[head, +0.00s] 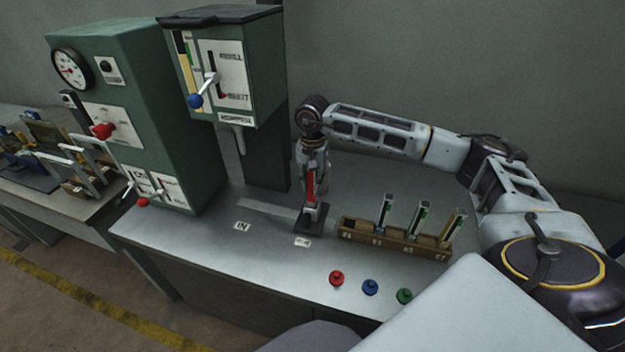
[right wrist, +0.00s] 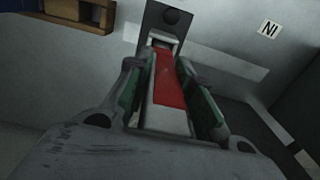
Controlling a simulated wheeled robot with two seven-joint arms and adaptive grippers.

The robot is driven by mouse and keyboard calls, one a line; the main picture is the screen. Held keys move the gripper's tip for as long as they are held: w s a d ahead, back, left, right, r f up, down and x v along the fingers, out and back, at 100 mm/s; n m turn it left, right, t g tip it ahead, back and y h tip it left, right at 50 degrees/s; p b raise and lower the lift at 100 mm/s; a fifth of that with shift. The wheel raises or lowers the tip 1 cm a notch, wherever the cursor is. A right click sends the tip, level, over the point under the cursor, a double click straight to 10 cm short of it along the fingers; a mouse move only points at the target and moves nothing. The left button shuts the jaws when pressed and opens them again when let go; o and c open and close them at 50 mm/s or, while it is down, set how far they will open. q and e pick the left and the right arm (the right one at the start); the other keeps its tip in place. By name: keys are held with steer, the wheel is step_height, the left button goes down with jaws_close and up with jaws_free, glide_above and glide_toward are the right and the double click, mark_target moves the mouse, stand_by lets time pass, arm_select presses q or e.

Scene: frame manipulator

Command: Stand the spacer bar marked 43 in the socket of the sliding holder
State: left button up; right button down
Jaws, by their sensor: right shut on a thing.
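My right gripper (head: 311,172) is shut on a spacer bar with a red face (head: 311,186), which it holds upright. In the right wrist view the gripper (right wrist: 172,85) has a finger on each side of the red bar (right wrist: 168,85). No number can be read on the bar. The sliding holder (head: 318,219) is a dark block on the bench below the gripper. The bar's lower end is at the socket of the holder (right wrist: 180,22); I cannot tell how deep it sits. My left gripper is not in view.
A wooden rack (head: 395,241) right of the holder holds three other bars; its leftmost slot looks empty. Red (head: 336,278), blue (head: 370,287) and green (head: 404,296) buttons sit in front. A green machine with a blue-knobbed lever (head: 196,100) stands left behind. An IN label (head: 242,226) lies left.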

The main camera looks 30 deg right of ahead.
steer(key=shift+f+b, duration=0.6)
steer(key=shift+f, duration=0.4)
steer(key=shift+f+b, duration=0.25)
steer(key=shift+b, duration=0.05)
stand_by(0.4)
steer(key=c, duration=1.2)
jaws_free()
steer(key=shift+o, duration=0.2)
steer(key=shift+r, duration=5.95)
